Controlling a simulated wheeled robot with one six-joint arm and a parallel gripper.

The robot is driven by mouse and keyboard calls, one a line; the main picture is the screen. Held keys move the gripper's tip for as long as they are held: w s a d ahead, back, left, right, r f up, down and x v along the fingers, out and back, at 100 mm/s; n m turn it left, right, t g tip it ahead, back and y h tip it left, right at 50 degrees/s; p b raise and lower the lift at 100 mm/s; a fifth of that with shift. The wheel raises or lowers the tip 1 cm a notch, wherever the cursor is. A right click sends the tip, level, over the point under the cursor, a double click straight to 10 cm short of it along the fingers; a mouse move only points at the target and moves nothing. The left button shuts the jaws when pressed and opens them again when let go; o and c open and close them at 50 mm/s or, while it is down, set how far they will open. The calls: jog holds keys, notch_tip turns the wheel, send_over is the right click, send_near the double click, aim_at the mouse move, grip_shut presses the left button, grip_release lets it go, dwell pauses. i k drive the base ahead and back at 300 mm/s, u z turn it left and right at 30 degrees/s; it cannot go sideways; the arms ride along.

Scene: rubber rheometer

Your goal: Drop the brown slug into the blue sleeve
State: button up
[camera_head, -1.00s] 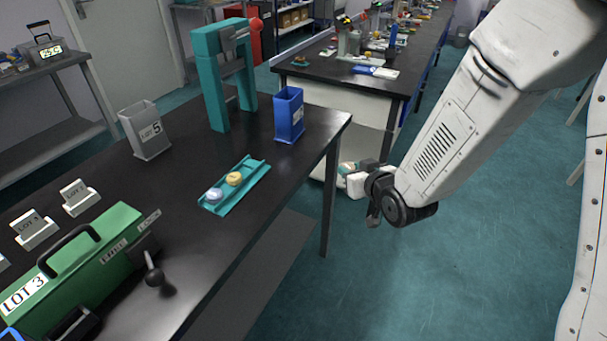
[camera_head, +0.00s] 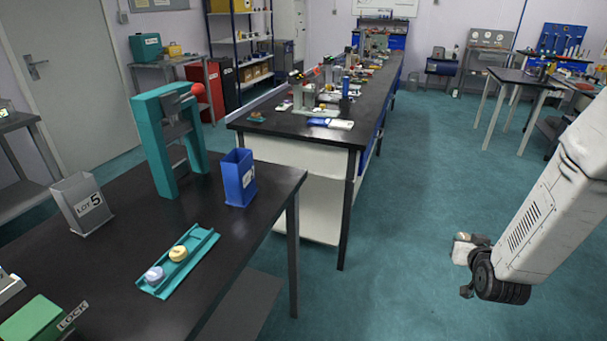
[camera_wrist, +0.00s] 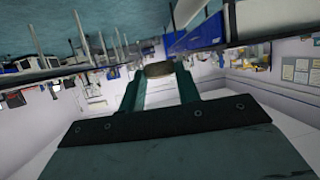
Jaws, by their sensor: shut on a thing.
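My gripper (camera_wrist: 160,82) is shut on the brown slug (camera_wrist: 158,70), a short disc between the tips of its two teal fingers in the wrist view. In the head view my arm hangs at the right over open floor, and the slug cannot be made out there. The blue sleeve (camera_head: 237,180), an upright open-topped box with a white label, stands on the near black bench close to its right edge. My gripper is well to the right of the sleeve and apart from it.
On the bench (camera_head: 130,225) stand a grey LOT 5 box (camera_head: 82,205), a teal press frame (camera_head: 160,150) with a red knob, and a teal tray (camera_head: 205,245) with a yellow and a pale slug. A second bench (camera_head: 320,130) lies behind.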

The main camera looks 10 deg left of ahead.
aim_at(245, 195)
jog(key=z, duration=1.9)
jog(key=k, duration=0.9)
jog(key=u, duration=2.1)
jog(key=i, duration=0.25)
jog(key=z, duration=0.1)
